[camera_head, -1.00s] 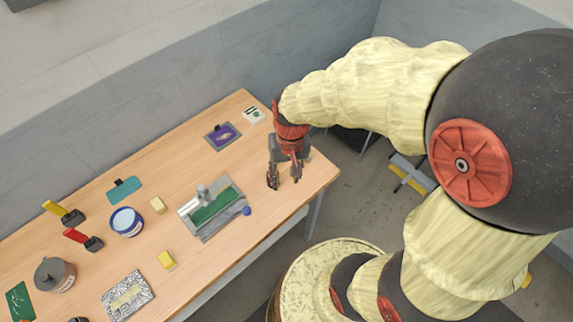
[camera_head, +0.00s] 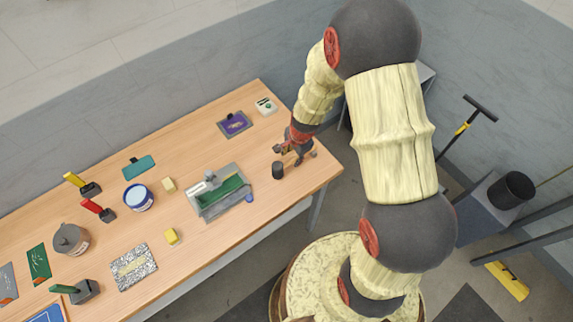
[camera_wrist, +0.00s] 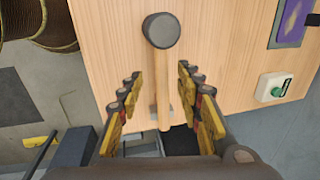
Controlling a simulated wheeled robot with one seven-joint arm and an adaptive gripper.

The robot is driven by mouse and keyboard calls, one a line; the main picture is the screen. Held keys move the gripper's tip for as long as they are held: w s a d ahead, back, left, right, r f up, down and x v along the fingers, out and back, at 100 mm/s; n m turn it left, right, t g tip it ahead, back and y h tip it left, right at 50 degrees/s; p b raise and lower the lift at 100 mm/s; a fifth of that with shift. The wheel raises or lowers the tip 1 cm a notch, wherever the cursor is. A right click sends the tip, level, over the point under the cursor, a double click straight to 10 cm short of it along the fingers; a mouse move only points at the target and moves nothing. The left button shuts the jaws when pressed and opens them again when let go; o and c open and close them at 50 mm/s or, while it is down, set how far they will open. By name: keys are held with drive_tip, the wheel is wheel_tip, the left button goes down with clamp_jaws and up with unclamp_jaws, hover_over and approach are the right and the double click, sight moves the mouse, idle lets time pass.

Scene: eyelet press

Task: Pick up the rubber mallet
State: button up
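The rubber mallet shows in the wrist view with a dark cylindrical head (camera_wrist: 161,30) and a pale wooden handle (camera_wrist: 164,90) running down the picture. In the head view its dark head (camera_head: 278,170) is near the right end of the table. My gripper (camera_wrist: 160,76) is open, with one finger on each side of the handle and visible gaps to both. In the head view my gripper (camera_head: 288,148) is low over the table, just behind the mallet head. The handle is mostly hidden there.
The press with a green bed (camera_head: 222,196) stands left of the mallet, with a blue knob (camera_head: 249,198) at its corner. A purple card (camera_head: 235,123) and a white box (camera_head: 265,106) lie behind. The table's right edge is close.

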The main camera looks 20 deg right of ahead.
sight(289, 162)
drive_tip(key=f, duration=0.2)
drive_tip(key=w+f, duration=0.1)
drive_tip(key=f, duration=0.1)
drive_tip(key=a+f+b, duration=0.1)
drive_tip(key=f, duration=0.1)
drive_tip(key=shift+w+f, duration=0.15)
drive_tip(key=shift+c, duration=1)
clamp_jaws()
